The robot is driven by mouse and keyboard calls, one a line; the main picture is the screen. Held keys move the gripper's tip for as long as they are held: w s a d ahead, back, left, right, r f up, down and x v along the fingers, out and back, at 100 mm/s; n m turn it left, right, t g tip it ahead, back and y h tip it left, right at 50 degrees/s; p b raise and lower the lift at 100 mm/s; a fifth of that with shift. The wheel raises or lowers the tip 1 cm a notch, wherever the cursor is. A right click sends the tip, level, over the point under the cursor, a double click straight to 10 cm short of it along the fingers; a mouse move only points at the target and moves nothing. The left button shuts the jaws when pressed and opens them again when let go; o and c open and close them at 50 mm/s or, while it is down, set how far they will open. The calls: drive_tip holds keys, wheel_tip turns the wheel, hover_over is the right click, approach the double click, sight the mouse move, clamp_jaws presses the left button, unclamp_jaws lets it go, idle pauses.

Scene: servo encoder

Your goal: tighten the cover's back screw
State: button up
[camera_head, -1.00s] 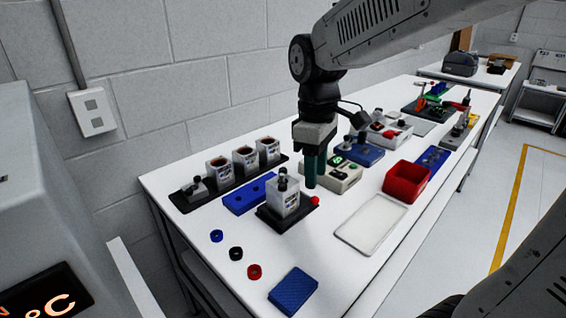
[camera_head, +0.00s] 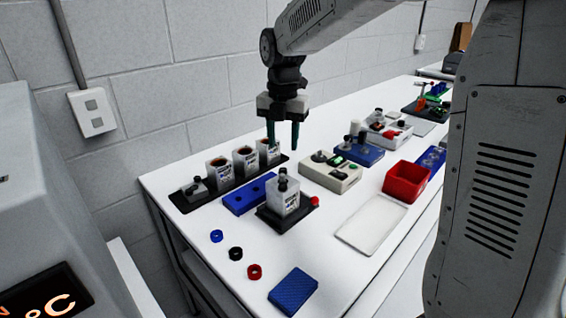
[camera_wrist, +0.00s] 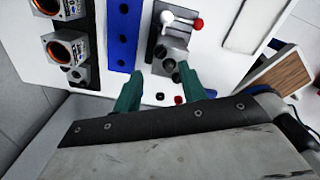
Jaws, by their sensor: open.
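A grey-white servo unit (camera_head: 289,199) stands upright in a black fixture (camera_head: 268,222) with a red knob (camera_head: 315,201). Two dark screw-like pieces (camera_head: 283,178) stand on its top, one behind the other; I cannot tell whether either is fully down. My gripper (camera_head: 283,146) is open and empty, pointing down, above and behind the unit. In the wrist view the unit (camera_wrist: 173,50) lies beyond and between the green fingertips (camera_wrist: 160,88), nearer the right one, apart from them. The screw seats are too small to make out.
A black rack (camera_head: 200,200) with several open units stands at the back left. A blue block with holes (camera_head: 240,201) lies left of the fixture. Blue, black and red rings (camera_head: 254,271) lie in front. A white tray (camera_head: 371,224), red bin (camera_head: 405,184) and beige control box (camera_head: 331,176) are to the right.

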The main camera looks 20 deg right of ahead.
sight(283, 169)
wheel_tip(283, 169, down, 7)
idle(0.3)
clamp_jaws()
